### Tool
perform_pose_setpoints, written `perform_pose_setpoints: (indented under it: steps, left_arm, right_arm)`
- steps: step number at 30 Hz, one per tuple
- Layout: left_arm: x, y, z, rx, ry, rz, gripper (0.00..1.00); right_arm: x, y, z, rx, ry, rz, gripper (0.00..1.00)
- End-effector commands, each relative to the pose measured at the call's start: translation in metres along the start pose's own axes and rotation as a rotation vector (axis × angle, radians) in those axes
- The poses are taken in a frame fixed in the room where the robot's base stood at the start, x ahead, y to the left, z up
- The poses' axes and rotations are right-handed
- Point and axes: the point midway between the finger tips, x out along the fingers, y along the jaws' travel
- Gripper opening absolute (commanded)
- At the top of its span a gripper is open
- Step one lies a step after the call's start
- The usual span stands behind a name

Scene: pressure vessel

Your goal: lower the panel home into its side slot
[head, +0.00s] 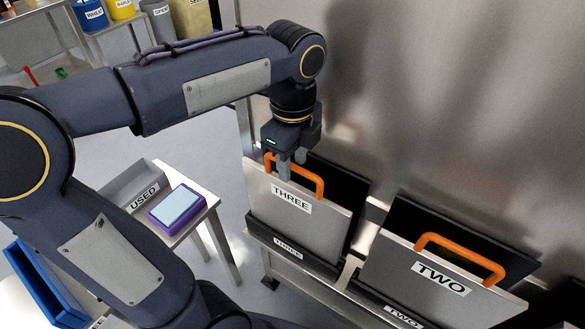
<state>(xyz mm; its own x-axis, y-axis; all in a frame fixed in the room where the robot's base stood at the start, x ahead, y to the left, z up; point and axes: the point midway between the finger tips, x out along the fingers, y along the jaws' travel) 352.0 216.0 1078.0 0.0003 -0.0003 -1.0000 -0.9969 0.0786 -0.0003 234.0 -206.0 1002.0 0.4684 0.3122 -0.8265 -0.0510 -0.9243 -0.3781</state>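The grey panel THREE (270,200) stands upright with an orange handle (313,179) on top. Its lower edge is at the dark slot (287,252) that also bears the label THREE. How deep the panel sits in the slot is hidden behind the slot's front lip. My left gripper (291,163) is over the handle, its fingers pointing down, one on each side of the bar, and it looks shut on it. My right gripper is not in view.
Panel TWO (400,268), with its own orange handle, stands to the right. Dark plates stand behind both panels, before a large metal wall (450,100). A USED tray (134,190) and a purple-edged pad (178,208) lie on a side table at left.

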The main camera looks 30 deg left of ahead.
Motion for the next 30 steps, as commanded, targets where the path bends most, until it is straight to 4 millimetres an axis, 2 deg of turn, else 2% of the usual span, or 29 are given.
perform_pose_setpoints:
  steps: [3, 9, 30]
  left_arm:
    - [-0.022, -0.001, 0.000, 0.000, 0.001, -0.004, 0.38]
    - [-0.040, 0.000, 0.000, 0.000, 0.001, -0.001, 0.38]
    - [-0.042, 0.000, 0.000, 0.000, 0.000, 0.000, 0.38]
  right_arm:
    - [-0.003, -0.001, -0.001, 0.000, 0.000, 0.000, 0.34]
    - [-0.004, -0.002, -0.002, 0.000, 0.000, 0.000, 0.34]
    - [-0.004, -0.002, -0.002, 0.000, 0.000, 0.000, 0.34]
